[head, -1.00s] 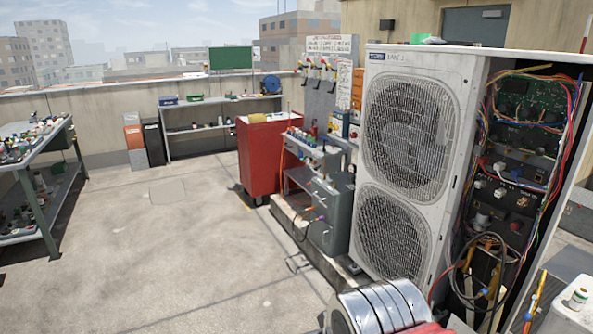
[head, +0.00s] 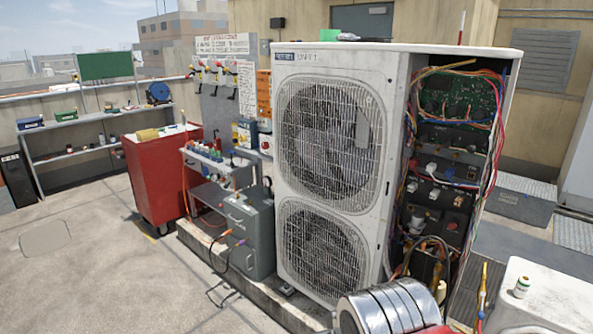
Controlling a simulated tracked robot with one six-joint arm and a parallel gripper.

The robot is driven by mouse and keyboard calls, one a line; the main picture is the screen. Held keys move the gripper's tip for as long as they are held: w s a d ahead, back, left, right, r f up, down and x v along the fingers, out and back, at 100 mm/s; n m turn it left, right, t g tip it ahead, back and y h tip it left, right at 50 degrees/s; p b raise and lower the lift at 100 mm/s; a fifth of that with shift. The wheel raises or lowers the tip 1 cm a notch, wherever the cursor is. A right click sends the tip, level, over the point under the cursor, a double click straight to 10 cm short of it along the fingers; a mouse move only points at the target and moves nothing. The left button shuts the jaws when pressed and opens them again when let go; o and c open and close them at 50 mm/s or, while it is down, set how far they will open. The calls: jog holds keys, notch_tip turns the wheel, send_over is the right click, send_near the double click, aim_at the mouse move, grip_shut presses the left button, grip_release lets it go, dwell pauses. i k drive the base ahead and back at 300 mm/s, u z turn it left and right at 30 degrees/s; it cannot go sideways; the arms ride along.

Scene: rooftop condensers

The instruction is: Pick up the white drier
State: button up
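A small white cylinder with a dark greenish band (head: 521,287) stands upright on the white box top (head: 548,303) at the lower right of the head view. It may be the white drier, but it is too small to be sure. My gripper is not in view. A silver ribbed part of my own body shows at the bottom edge, left of the white box.
A tall condenser unit (head: 327,62) stands in the middle, its right side open on wiring and a green circuit board (head: 457,98). Open roof floor lies at lower left.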

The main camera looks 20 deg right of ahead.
aim_at(521, 288)
jog(key=z, duration=0.4)
jog(key=i, duration=0.5)
jog(key=z, duration=0.65)
jog(key=i, duration=0.55)
jog(key=z, duration=0.35)
